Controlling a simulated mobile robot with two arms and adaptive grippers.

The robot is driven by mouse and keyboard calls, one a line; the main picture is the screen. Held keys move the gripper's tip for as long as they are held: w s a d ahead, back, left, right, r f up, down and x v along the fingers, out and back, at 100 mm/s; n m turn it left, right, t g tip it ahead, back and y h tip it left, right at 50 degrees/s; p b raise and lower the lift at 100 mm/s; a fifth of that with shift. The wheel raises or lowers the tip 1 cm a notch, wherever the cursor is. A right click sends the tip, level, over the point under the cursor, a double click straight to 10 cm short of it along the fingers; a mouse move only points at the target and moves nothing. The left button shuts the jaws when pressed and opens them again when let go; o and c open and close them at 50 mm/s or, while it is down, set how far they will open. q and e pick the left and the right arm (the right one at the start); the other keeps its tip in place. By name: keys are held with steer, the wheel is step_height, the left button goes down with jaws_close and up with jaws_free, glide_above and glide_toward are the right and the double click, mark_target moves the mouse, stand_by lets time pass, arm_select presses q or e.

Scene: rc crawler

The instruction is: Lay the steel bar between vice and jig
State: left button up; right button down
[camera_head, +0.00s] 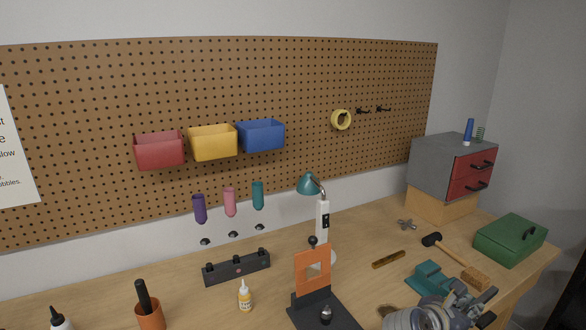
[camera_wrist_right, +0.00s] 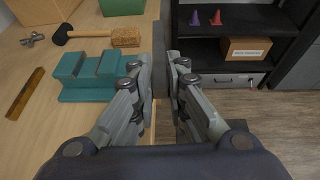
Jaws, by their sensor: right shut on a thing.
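My right gripper (camera_head: 464,298) is low at the right of the head view, over the front of the bench, just in front of the teal vice (camera_head: 430,278). In the right wrist view my right gripper (camera_wrist_right: 160,62) is shut on a grey bar, the steel bar (camera_wrist_right: 162,35), seen lengthwise between the fingers. The jig (camera_head: 312,266), an orange upright plate on a black base, stands left of the vice. The bar is mostly hidden in the head view. My left gripper is out of view.
A brown strip (camera_head: 388,259) lies on the bench between jig and vice. A mallet (camera_head: 455,262) lies behind the vice, a green box (camera_head: 511,239) to its right. The lamp (camera_head: 322,220) stands behind the jig. A shelf with a cardboard box (camera_wrist_right: 246,49) stands beyond the bench edge.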

steer(key=s+a+r+n+t+y, duration=0.2)
steer(key=s+a, duration=0.3)
steer(key=a, duration=0.6)
steer(key=s+a+r+n+t+y, duration=0.2)
steer(key=s+a+n+t+y, duration=0.1)
steer(key=a, duration=0.8)
steer(key=s+n+t, duration=0.1)
steer(key=s+n, duration=0.1)
steer(key=s, duration=0.1)
steer(key=shift+a+y, duration=0.25)
steer(key=shift+y, duration=0.15)
steer(key=shift+r, duration=0.1)
